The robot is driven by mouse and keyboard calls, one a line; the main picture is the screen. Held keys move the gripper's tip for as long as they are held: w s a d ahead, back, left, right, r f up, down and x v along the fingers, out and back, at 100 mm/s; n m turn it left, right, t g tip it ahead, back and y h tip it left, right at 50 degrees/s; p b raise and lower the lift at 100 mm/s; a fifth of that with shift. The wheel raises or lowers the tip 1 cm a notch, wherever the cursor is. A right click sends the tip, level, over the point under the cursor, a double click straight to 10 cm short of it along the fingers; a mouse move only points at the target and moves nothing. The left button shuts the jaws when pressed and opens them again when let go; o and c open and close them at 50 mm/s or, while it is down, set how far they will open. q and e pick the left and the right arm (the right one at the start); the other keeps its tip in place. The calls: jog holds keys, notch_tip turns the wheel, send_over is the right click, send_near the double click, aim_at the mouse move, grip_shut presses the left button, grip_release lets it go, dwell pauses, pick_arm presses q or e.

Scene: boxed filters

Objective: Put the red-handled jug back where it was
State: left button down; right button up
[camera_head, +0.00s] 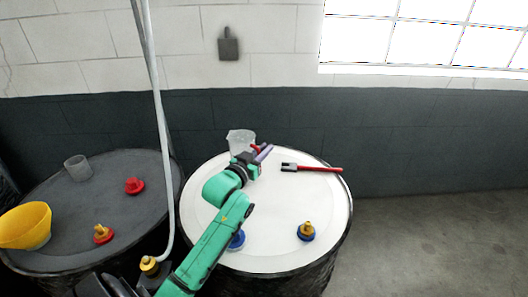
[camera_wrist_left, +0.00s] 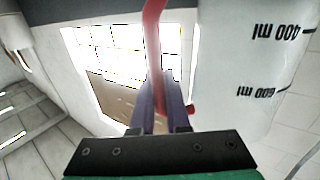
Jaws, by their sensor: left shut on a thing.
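The clear jug (camera_head: 241,139) with a red handle (camera_head: 257,147) is at the back of the white drum top (camera_head: 275,250) in the head view. My left gripper (camera_head: 264,153) is shut on the handle. In the left wrist view the red handle (camera_wrist_left: 153,50) runs between the purple fingers (camera_wrist_left: 155,105), and the jug wall (camera_wrist_left: 235,70) with black "400 ml" and "600 ml" marks is close on the right. The jug looks roughly upright. Its base is hidden behind the gripper, so I cannot tell whether it touches the drum. My right gripper is not in view.
A red-handled tool (camera_head: 312,168) lies right of the gripper. The dark drum (camera_head: 75,205) at left bears a clear cup (camera_head: 78,168), red fittings (camera_head: 134,186) and a yellow bowl (camera_head: 25,226).

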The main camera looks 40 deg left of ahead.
pick_arm(q)
jog(key=shift+s+f, duration=0.15)
jog(key=shift+f, duration=0.6)
jog(key=c, duration=0.9)
grip_release()
jog(key=shift+f, duration=0.1)
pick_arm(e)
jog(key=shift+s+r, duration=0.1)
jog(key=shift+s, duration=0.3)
pick_arm(q)
jog(key=s+b, duration=0.3)
jog(key=s, duration=0.9)
jog(key=shift+d+r+b, duration=0.2)
jog(key=shift+d+b, duration=0.2)
jog(key=shift+d, duration=0.05)
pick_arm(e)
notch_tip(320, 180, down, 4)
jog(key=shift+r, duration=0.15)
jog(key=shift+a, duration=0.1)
